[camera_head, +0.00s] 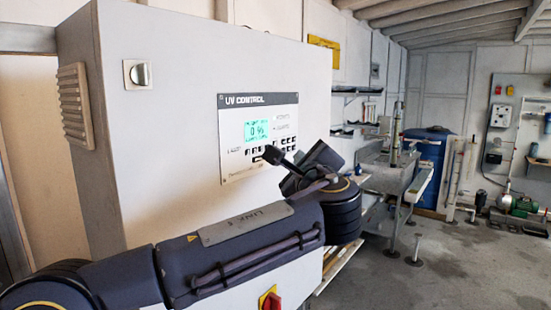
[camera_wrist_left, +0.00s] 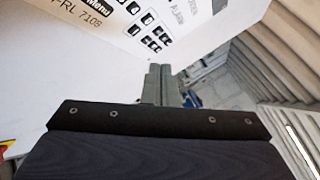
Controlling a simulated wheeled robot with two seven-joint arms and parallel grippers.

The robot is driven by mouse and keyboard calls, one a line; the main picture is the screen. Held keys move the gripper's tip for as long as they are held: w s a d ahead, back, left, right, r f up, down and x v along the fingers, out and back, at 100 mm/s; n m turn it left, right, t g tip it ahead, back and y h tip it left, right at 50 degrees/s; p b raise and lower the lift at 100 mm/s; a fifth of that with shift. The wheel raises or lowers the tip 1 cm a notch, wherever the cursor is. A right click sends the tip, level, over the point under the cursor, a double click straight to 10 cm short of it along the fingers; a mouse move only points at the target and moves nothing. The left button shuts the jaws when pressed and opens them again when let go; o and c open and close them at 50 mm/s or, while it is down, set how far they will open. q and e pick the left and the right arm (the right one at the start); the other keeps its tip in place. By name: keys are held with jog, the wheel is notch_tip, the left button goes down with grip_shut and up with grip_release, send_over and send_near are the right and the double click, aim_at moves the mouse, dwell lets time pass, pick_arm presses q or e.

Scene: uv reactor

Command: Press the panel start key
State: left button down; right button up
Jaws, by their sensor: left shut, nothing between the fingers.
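The UV control panel (camera_head: 258,135) is on the front of a large white cabinet (camera_head: 170,130), with a lit green display (camera_head: 257,131) and several small dark keys. My left gripper (camera_head: 268,152) is shut and empty, its tip in front of the lower keys in the head view. I cannot tell whether it touches the panel. In the left wrist view the closed fingers (camera_wrist_left: 160,75) point toward the panel's lower right edge, and part of the keypad (camera_wrist_left: 150,30) shows at the top. The start key's label is not readable. My right gripper is out of view.
A red switch (camera_head: 270,299) on yellow sits low, below my left arm. A blue tank (camera_head: 431,165) and benches stand behind at right.

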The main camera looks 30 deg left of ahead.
pick_arm(q)
jog(key=shift+w+a, duration=0.2)
jog(key=shift+a, duration=1.35)
dwell(0.9)
jog(key=shift+a, duration=0.45)
jog(key=shift+w+a, duration=0.1)
jog(key=shift+a, duration=0.15)
dwell(0.3)
jog(key=shift+d, duration=0.7)
jog(key=shift+s+d+p, duration=0.25)
jog(key=shift+d, duration=1)
jog(key=shift+s+d+p, duration=0.2)
jog(key=shift+d+p, duration=0.05)
jog(key=shift+d, duration=1)
